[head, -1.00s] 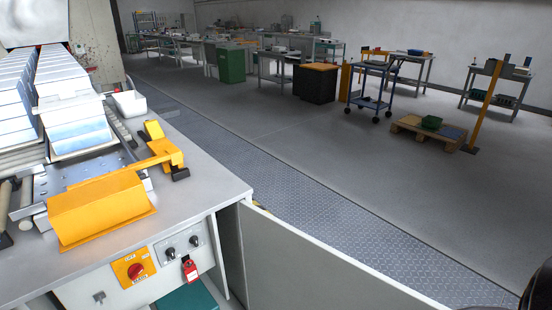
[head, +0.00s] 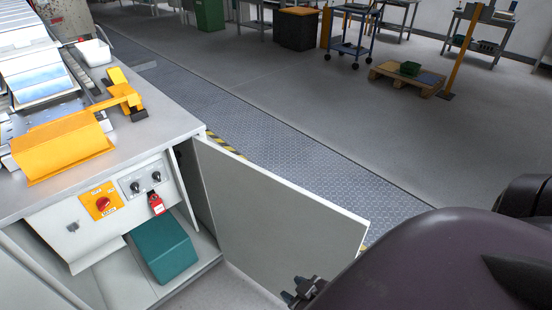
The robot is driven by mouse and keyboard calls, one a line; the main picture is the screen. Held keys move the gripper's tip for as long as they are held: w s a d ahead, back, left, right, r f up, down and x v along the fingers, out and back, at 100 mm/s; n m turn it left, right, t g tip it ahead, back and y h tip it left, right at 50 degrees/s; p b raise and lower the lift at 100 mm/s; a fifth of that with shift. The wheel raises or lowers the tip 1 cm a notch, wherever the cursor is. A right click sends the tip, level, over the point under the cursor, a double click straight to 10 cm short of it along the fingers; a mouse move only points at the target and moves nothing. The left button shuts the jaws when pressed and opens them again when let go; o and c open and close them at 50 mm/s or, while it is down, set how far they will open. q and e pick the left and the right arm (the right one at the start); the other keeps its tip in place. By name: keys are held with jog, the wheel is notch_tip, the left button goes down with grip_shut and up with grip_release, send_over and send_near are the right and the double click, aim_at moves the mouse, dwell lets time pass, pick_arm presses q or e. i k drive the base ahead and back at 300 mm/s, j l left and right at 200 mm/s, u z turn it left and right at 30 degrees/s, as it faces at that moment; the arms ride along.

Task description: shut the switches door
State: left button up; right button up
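The cabinet under the grey worktop stands open, with a panel of switches (head: 142,182) and a red rotary switch on an orange plate (head: 103,203) inside. A pale grey door (head: 275,215), hinged to the right of the switches, is swung wide open toward the right. My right gripper (head: 301,290) is dark and low at the bottom edge of the view, by the door's lower outer part. I cannot tell whether it touches the door or how far its fingers are apart. My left gripper is out of view.
Another pale panel (head: 30,285) stands at the lower left of the cabinet. A teal box (head: 164,247) sits inside on the cabinet floor. A yellow guard (head: 62,145) is on the worktop. The floor (head: 300,165) beyond the door is clear.

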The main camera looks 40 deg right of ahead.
aim_at(275, 231)
jog(key=k+l+u, duration=0.2)
jog(key=k+l, duration=0.3)
jog(key=k, duration=0.15)
jog(key=k+l+u, duration=0.15)
jog(key=l, duration=0.25)
jog(key=k+l+u, duration=0.15)
jog(key=k+l, duration=0.2)
jog(key=k+l+u, duration=0.1)
jog(key=l, duration=0.3)
jog(key=k+l+u, duration=0.1)
jog(key=l, duration=0.3)
jog(key=l+u, duration=0.35)
jog(key=l, duration=1.75)
jog(key=k+j+u, duration=0.15)
jog(key=k, duration=0.15)
